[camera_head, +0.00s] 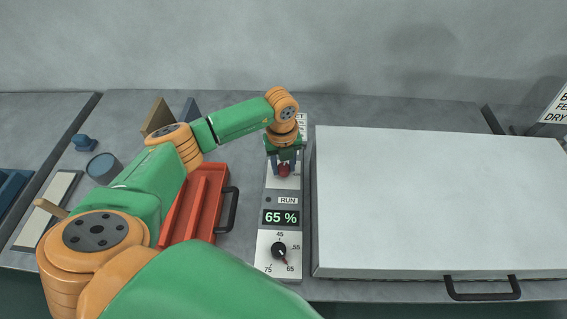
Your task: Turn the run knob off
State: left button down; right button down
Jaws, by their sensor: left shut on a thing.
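The control panel (295,232) is a narrow grey and white strip in the middle of the bench. The red run knob (285,172) sits near its far end, above the "RUN" label. My left gripper (284,168) reaches down over the panel and is shut on the red knob. The gripper and wrist partly cover the knob, so its pointing direction cannot be read. A small round lamp beside the "RUN" label looks dark. My right gripper is not in view.
A display (281,217) reads 65 %, with a black dial (279,250) marked 45, 55, 65, 75 below it. A large pale lid with a black handle (482,288) lies right of the panel. A red tray (206,214) with a dark handle is left, partly behind my arm.

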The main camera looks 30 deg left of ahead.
aim_at(283, 167)
pick_arm(q)
jog(key=shift+w+r+n, duration=0.1)
jog(key=shift+n, duration=0.8)
jog(key=shift+c, duration=2.2)
grip_release()
notch_tip(283, 167, up, 6)
jog(key=shift+a+r+b, duration=0.1)
jog(key=shift+r+b, duration=0.05)
jog(key=shift+b, duration=0.5)
jog(key=shift+r, duration=0.35)
